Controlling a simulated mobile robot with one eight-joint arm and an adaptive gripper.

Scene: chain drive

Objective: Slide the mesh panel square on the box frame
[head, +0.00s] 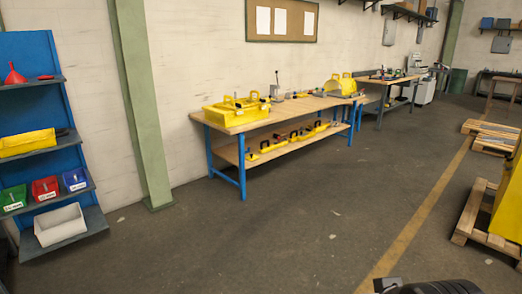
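No mesh panel can be made out for certain in the head view. A yellow box-like piece (237,111) with raised parts on top sits on the near left end of the wooden workbench (262,123). A second yellow piece (340,85) with handle-like tops stands towards the bench's far right end. Both are too small to tell whether either is the box frame or carries a mesh panel. My gripper does not show clearly; only dark parts, probably of my own body, cut into the bottom edge at the right.
A blue shelf rack (34,95) with bins stands at the left, beside a green column (141,100). Small tools and yellow items lie on the bench's lower shelf (270,149). Wooden pallets (468,213) and a yellow object (510,205) stand right. The middle floor is clear.

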